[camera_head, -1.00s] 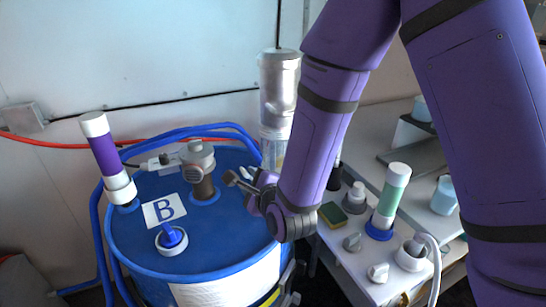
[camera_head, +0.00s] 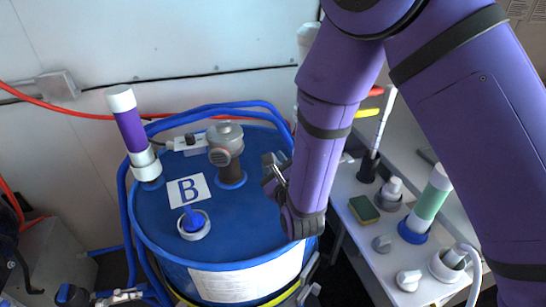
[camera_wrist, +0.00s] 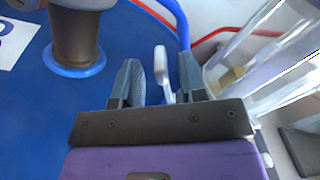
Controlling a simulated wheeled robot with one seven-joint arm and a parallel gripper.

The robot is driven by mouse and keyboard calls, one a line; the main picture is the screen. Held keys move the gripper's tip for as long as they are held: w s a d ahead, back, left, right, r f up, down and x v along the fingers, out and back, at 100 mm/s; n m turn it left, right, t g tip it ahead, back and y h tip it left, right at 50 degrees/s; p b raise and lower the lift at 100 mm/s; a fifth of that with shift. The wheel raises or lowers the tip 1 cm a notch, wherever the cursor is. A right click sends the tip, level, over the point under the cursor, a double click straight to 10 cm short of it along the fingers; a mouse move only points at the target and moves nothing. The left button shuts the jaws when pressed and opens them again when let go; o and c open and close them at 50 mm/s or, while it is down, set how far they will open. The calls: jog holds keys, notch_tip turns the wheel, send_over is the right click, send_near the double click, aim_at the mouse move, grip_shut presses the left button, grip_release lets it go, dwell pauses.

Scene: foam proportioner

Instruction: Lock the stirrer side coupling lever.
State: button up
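A pale lever (camera_wrist: 162,68) shows in the wrist view between the two fingers of my gripper (camera_wrist: 160,80). There is a gap between it and the left finger; its lower end lies close to the right finger, and I cannot tell if they touch. I cannot tell which coupling it belongs to or whether it is locked. In the head view my gripper (camera_head: 272,168) hangs over the right edge of the blue drum (camera_head: 265,225), fingers apart, and the lever is not clear there. A grey fitting on a brown neck (camera_head: 226,150) stands on the drum lid, left of my gripper.
A purple-and-white tube (camera_head: 131,133) and a blue-capped fitting (camera_head: 193,222) stand on the lid. A blue hose (camera_wrist: 178,18) runs behind the fingers, beside a clear cylinder (camera_wrist: 250,60). A bench (camera_head: 350,188) with a sponge (camera_head: 363,209) and several fittings lies right.

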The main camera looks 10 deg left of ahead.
jog(key=shift+x, duration=1.5)
grip_shut()
jog(key=shift+d+r, duration=0.1)
jog(key=shift+w+d+r, duration=0.4)
jog(key=shift+d+r, duration=0.05)
jog(key=shift+d, duration=0.2)
